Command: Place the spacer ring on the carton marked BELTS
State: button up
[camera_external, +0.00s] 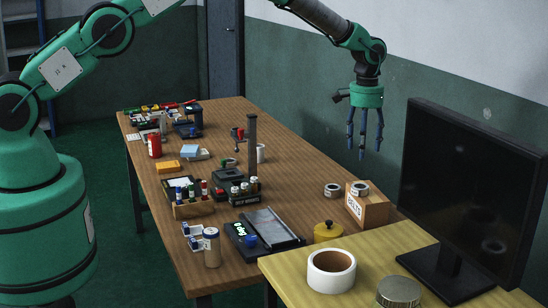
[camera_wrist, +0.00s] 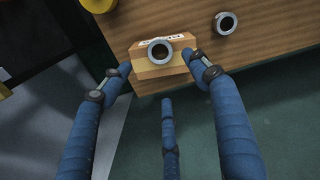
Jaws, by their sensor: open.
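The carton marked BELTS (camera_external: 367,211) is a small tan box at the right side of the wooden table. A grey-white ring with a dark centre (camera_external: 360,193) lies flat on its top. In the wrist view this ring (camera_wrist: 171,52) sits near the middle of the carton's top (camera_wrist: 141,69). A similar ring (camera_external: 332,194) lies on the table beside the carton, also in the wrist view (camera_wrist: 234,24). I cannot tell which is the spacer ring. My three-fingered blue gripper (camera_external: 364,151) is open and empty, raised above and apart from the carton.
A yellow lidded pot (camera_external: 327,234) stands close to the carton. A yellowish side table (camera_external: 285,267) holds a large white tape roll (camera_external: 317,277) and a black monitor (camera_external: 465,185). Several tools and small items crowd the wooden table. Open floor lies beyond its edge, under my gripper.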

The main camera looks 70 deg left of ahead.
jog(key=s+r+m+t, duration=0.1)
jog(key=s+r, duration=0.7)
jog(key=r, duration=0.6)
jog(key=s+r+m+t, duration=0.1)
jog(key=s+r, duration=0.6)
jog(key=r, duration=0.7)
jog(key=s+r+t, duration=0.1)
jog(key=s+r, duration=0.5)
jog(key=s, duration=0.3)
jog(key=s+r, duration=0.5)
jog(key=s, duration=0.5)
jog(key=s+f+m+t, duration=0.1)
jog(key=s+m+t, duration=0.1)
jog(key=s, duration=2.7)
jog(key=shift+s+f+m+t, duration=0.15)
jog(key=shift+m+t, duration=0.15)
jog(key=shift+f, duration=0.15)
